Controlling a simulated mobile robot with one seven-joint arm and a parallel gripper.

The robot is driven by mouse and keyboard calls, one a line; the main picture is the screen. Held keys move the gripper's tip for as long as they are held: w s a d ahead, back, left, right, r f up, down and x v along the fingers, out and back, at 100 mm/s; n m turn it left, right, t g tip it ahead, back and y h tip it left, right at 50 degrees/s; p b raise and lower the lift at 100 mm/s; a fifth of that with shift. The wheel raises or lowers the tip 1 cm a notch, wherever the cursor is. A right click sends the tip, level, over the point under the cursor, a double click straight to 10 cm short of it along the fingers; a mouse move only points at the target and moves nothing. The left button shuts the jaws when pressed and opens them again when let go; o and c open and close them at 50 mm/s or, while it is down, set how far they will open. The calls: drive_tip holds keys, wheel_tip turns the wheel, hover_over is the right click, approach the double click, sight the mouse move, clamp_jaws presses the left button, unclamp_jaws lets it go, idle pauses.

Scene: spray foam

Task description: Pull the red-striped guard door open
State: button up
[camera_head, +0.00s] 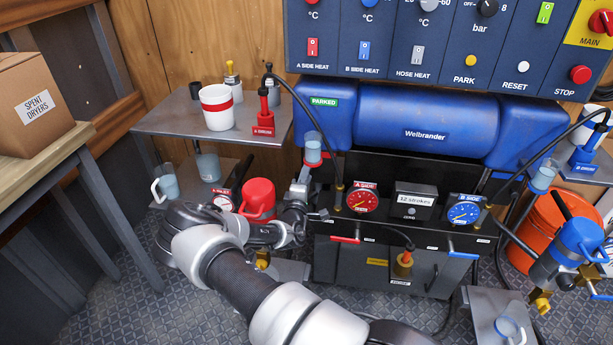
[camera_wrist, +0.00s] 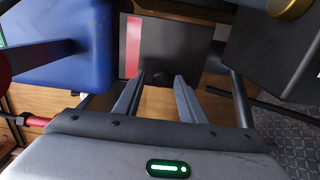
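The guard door, a dark panel with an upright red stripe, shows at the top middle of the wrist view (camera_wrist: 170,50). The stripe (camera_wrist: 133,47) runs down its left side. My gripper (camera_wrist: 160,80) is open, and its two fingers point at the lower part of this panel. Nothing shows between the fingers but wood-coloured background and the panel's lower edge; I cannot tell whether they touch the panel. In the head view my gripper (camera_head: 300,190) is left of the black machine, below the blue tank's left end. I cannot make out the door there.
The blue tank (camera_head: 430,120) spans above the black machine front, with a red A-side gauge (camera_head: 362,198) close to my gripper. A red cup (camera_head: 258,198) and a shelf (camera_head: 170,120) with a white pot stand left. An orange bucket (camera_head: 540,235) stands right.

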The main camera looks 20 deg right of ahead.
clamp_jaws()
